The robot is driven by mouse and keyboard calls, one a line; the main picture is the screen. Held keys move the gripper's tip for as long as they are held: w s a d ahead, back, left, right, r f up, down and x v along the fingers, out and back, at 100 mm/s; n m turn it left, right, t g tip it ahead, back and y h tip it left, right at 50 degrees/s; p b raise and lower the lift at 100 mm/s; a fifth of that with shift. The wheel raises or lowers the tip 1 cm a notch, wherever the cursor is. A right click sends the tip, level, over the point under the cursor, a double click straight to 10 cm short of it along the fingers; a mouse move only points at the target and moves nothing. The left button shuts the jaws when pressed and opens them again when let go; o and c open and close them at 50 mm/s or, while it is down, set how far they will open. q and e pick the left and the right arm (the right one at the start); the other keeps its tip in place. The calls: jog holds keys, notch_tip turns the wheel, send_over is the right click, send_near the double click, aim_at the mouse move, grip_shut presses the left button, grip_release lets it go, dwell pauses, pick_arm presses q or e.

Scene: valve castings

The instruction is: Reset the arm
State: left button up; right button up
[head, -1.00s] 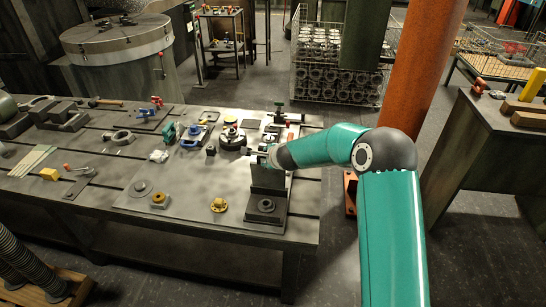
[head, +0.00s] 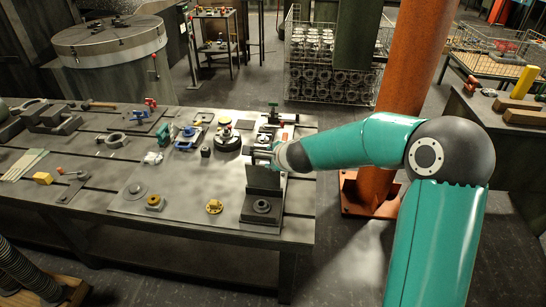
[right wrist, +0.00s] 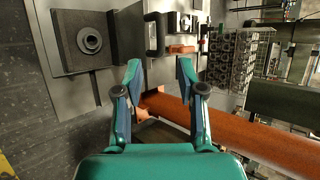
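My right arm comes in from the right of the head view, with its elbow out past the bench's right end. My right gripper (head: 262,152) is over the right end of the steel workbench (head: 235,232), by a dark upright block fixture (head: 262,178). In the right wrist view its two fingers (right wrist: 158,75) are spread apart, with nothing between them. In that view a black handle (right wrist: 154,33) shows beyond the fingertips. My left gripper is not in view.
An orange column (head: 412,75) stands on the floor behind my right arm. Small parts, including a yellow flange (head: 214,206) and a black round part (head: 228,140), lie on the bench. A wire cage of castings (head: 330,75) stands behind. A second bench (head: 515,140) is at right.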

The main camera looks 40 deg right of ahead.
jog(key=s+a+f+n+g+y, duration=0.25)
jog(key=s+a+f+n, duration=0.2)
jog(key=a+f, duration=0.55)
jog(key=s+a+f+n+g+y, duration=0.1)
jog(key=s+a+f+n+g, duration=0.35)
jog(key=f, duration=0.95)
jog(key=s+a+f+n+g+y, duration=0.1)
jog(key=s+a+f+n, duration=0.2)
jog(key=s+a+n, duration=0.3)
jog(key=s+a+f+n+g+y, duration=0.1)
jog(key=s+a+n, duration=0.5)
jog(key=s, duration=0.6)
notch_tip(320, 180, down, 3)
jog(key=shift+s+a+r+n+y, duration=0.1)
jog(key=shift+s+a+n+y, duration=0.2)
jog(key=shift+n+y, duration=0.5)
